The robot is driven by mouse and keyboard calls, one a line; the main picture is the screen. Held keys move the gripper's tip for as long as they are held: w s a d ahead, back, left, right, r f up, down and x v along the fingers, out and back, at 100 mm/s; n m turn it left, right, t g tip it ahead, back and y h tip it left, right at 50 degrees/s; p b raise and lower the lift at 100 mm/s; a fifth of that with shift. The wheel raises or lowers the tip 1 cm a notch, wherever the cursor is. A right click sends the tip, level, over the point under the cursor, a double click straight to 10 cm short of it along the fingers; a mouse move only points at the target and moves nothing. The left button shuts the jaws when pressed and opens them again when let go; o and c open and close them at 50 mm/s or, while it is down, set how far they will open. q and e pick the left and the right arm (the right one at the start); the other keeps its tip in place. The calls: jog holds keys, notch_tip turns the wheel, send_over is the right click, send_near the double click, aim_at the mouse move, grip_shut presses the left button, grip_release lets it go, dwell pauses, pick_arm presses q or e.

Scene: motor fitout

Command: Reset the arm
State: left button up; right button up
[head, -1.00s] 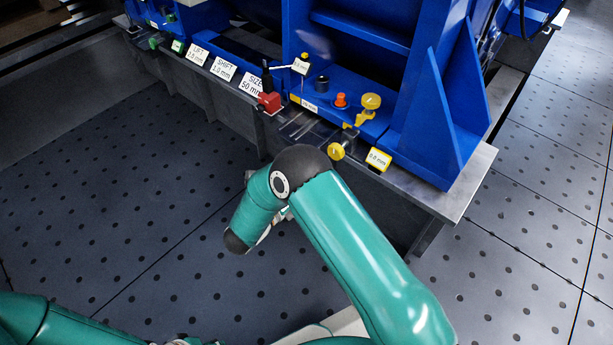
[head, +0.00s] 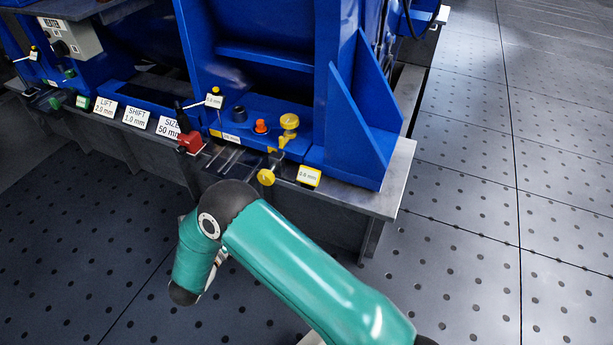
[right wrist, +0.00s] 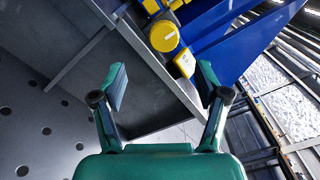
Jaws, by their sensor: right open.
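My right arm (head: 290,265) reaches up from the bottom of the head view and bends at a dark elbow cap in front of the blue machine (head: 285,60). Its gripper is hidden behind the arm there. In the right wrist view my right gripper (right wrist: 160,88) is open, with nothing between its two fingers. Beyond the fingers are the grey bench edge and a round yellow knob (right wrist: 164,36), apart from them. The left gripper is not in view.
Dotted floor (head: 470,260) is free to the right.

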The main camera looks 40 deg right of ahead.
dwell(0.5)
notch_tip(320, 180, down, 9)
jog(key=a+n+t+y+p, duration=0.2)
jog(key=a+n+y+p, duration=0.15)
jog(key=n+y, duration=1.1)
jog(key=s+a+f+n+g+y+p, duration=0.1)
jog(key=s+a+n+g+y+p, duration=0.2)
jog(key=s+n, duration=0.75)
jog(key=s+a+f+n+g+y+p, duration=0.1)
jog(key=s+a+n+g+y, duration=0.3)
jog(key=s+n, duration=0.7)
notch_tip(320, 180, up, 38)
jog(key=s+a+g+p, duration=0.1)
jog(key=s+p, duration=0.1)
jog(key=p, duration=3.5)
jog(key=shift+a+h+p, duration=0.3)
jog(key=shift+h+p, duration=0.1)
jog(key=shift+h, duration=0.05)
